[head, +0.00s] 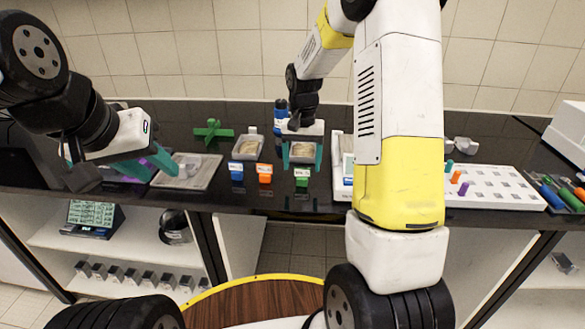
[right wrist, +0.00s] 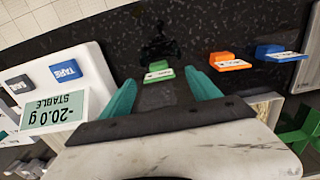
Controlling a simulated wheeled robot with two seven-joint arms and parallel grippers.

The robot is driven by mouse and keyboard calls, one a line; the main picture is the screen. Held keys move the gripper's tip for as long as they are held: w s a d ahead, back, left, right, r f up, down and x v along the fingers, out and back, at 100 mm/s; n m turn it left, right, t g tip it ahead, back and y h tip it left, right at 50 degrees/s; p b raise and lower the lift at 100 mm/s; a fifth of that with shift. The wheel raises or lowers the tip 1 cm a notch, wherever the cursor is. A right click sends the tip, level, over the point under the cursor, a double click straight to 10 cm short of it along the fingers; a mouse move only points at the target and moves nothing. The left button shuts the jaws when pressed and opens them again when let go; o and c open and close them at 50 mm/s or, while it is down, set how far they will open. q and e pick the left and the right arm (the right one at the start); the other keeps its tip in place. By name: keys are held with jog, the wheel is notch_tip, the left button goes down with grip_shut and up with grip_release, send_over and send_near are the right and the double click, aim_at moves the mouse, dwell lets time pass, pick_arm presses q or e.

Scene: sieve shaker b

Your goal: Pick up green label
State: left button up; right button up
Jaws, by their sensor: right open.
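The green label (head: 302,177), a small green block with a white face, stands on the dark counter near its front edge. In the right wrist view the green label (right wrist: 158,72) lies just beyond and between the fingertips. My right gripper (head: 303,158) is open with teal fingers, behind the label in the head view; its fingers (right wrist: 162,88) hold nothing that I can see. My left gripper (head: 148,167) is over the left of the counter, near a flat grey tray (head: 188,172). Purple shows at its teal fingers, and its jaw state is unclear.
An orange label (head: 265,174) and a blue label (head: 237,172) stand left of the green one. A scale (right wrist: 55,105) reading -20.0 g is close beside my right gripper. A grey pan (head: 248,147) and green cross-shaped piece (head: 213,131) are behind. A white rack (head: 490,187) is right.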

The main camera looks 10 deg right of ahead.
aim_at(302, 176)
jog(key=shift+f, duration=1.35)
jog(key=c, duration=1.4)
jog(key=shift+r, duration=0.2)
